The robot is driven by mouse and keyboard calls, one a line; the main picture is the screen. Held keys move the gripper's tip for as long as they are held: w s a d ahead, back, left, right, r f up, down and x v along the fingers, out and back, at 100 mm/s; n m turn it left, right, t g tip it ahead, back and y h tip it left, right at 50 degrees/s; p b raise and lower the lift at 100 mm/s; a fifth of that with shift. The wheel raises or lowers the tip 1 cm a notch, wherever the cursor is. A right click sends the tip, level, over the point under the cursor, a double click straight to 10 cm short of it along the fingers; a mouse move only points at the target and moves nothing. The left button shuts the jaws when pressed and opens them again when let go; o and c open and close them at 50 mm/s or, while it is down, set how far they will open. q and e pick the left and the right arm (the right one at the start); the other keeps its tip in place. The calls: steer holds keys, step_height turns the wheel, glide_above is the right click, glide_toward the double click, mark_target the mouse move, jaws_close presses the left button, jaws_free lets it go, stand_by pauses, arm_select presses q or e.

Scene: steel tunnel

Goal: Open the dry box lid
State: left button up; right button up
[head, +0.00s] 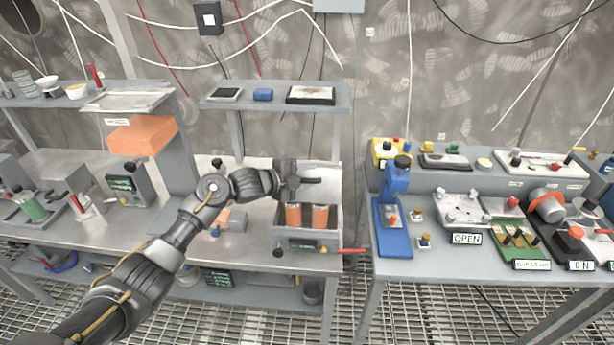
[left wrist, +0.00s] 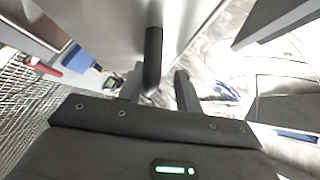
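The dry box (head: 308,243) stands on the right end of the left steel bench. Its pale lid (head: 328,192) is raised, standing up at the back, and two orange cylinders (head: 306,215) show inside. My left gripper (head: 291,182) is at the upper left of the raised lid, in front of it. In the left wrist view the lid's dark bar handle (left wrist: 153,58) lies between the fingers of my left gripper (left wrist: 158,90). The fingers are apart, with a gap beside the handle; firm contact is not seen. My right gripper is out of view.
A red-tipped rod (head: 350,251) sticks out at the box's front right. The right bench holds a blue press (head: 393,200) and several small devices. A gap separates the benches.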

arm_select(q)
steer(key=b+v, duration=0.2)
steer(key=v, duration=0.8)
steer(key=shift+s+a+b, duration=0.25)
steer(key=shift+s+b, duration=0.05)
steer(key=shift+s, duration=0.05)
steer(key=shift+r, duration=0.15)
